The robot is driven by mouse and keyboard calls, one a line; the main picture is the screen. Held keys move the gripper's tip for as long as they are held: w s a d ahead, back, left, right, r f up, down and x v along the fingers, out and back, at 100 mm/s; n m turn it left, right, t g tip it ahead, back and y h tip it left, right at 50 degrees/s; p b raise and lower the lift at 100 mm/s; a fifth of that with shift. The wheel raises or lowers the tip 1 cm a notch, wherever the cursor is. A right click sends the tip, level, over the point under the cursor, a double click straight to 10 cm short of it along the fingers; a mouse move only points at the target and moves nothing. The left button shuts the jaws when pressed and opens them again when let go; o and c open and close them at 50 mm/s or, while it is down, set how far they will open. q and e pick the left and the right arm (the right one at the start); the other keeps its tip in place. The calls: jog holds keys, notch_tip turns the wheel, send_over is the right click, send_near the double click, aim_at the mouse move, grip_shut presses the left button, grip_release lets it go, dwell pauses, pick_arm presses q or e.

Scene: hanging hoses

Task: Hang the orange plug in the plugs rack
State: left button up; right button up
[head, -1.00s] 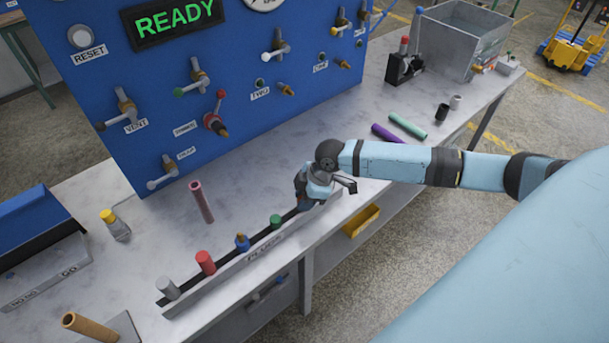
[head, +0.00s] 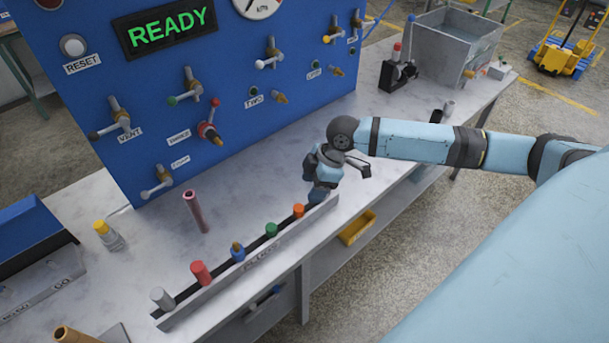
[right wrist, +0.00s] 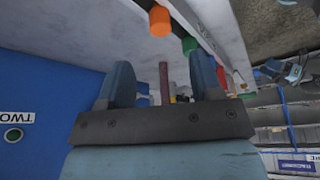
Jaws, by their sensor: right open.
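The orange plug (head: 298,210) stands in the plugs rack (head: 240,266), near its right end, beyond the green plug (head: 271,230). My right gripper (head: 317,184) is just to the right of the orange plug, close above the rack's end. It is open, with nothing seen between its fingers. In the right wrist view the orange plug (right wrist: 160,21) hangs clear of the two blue fingers (right wrist: 163,84), and the green plug (right wrist: 189,45) is behind it. My left gripper is not in view.
The rack also holds a blue plug (head: 237,251), a red plug (head: 200,272) and a grey plug (head: 162,298). A pink hose (head: 195,211) stands behind. The blue panel (head: 240,120) rises at the back. A yellow-topped fitting (head: 108,235) stands at the left.

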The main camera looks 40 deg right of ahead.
jog(key=v, duration=0.5)
jog(key=shift+a, duration=0.15)
dwell(0.3)
jog(key=s+a+f+m+t+y+p, duration=0.2)
jog(key=a+f, duration=0.5)
jog(key=a, duration=0.2)
jog(key=s+a+f+m+t+h+p, duration=0.1)
jog(key=s+a+f+m+t, duration=0.2)
jog(key=s, duration=0.4)
jog(key=s+a+f+m+t+h+p, duration=0.1)
jog(key=s+a+f+m+t+h, duration=0.1)
jog(key=s+a+f+m+t, duration=0.2)
jog(key=s, duration=0.3)
jog(key=shift+a+f+m, duration=0.2)
jog(key=shift+a+m, duration=0.1)
jog(key=shift+m, duration=0.1)
jog(key=shift+w, duration=0.1)
